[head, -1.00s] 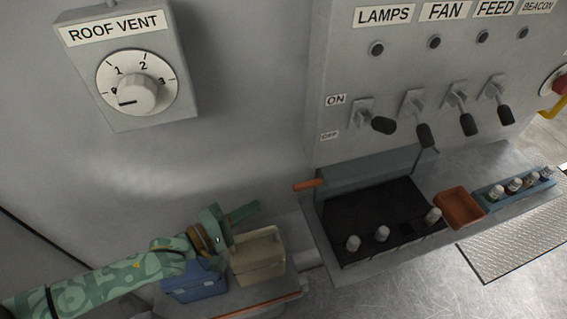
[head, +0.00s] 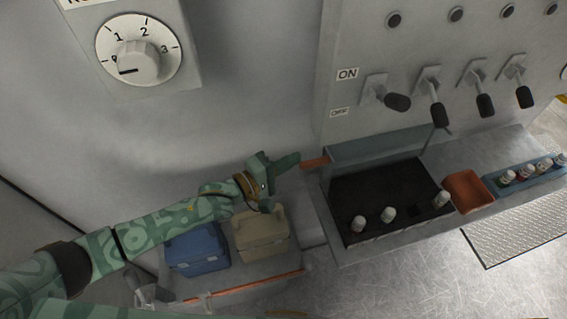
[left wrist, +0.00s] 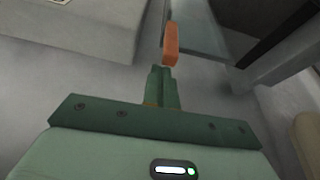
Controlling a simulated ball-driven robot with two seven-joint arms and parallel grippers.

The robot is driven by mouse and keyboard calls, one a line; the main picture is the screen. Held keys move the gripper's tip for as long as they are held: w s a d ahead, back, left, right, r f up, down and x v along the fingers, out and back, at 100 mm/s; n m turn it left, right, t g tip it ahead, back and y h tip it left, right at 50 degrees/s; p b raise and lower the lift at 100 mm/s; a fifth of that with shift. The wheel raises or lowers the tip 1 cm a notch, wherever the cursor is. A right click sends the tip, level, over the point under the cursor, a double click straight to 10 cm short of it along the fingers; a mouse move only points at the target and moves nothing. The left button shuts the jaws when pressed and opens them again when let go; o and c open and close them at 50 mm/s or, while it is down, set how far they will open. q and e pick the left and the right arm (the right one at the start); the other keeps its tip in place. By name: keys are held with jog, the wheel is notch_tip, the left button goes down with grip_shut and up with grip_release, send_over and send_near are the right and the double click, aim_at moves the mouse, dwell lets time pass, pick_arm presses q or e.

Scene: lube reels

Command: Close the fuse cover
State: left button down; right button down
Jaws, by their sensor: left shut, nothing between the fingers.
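The fuse cover (head: 385,146) stands raised along the back of the black fuse box (head: 378,203), which lies uncovered. An orange handle (head: 315,163) sticks out from the cover's left end. It also shows in the left wrist view (left wrist: 171,44). My left gripper (head: 297,161) is shut and empty, with its fingertips just left of the handle. In the left wrist view the fingertips (left wrist: 161,71) point at the handle's near end. I cannot tell whether they touch it. My right gripper is not in view.
Several fuses stand in the box. An orange tray (head: 468,190) and a blue fuse rack (head: 528,174) lie to its right. A blue box (head: 197,250) and a beige box (head: 262,237) sit below my left arm. Switch levers (head: 438,112) jut out above the cover.

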pick_arm(q)
jog(key=shift+s, duration=0.1)
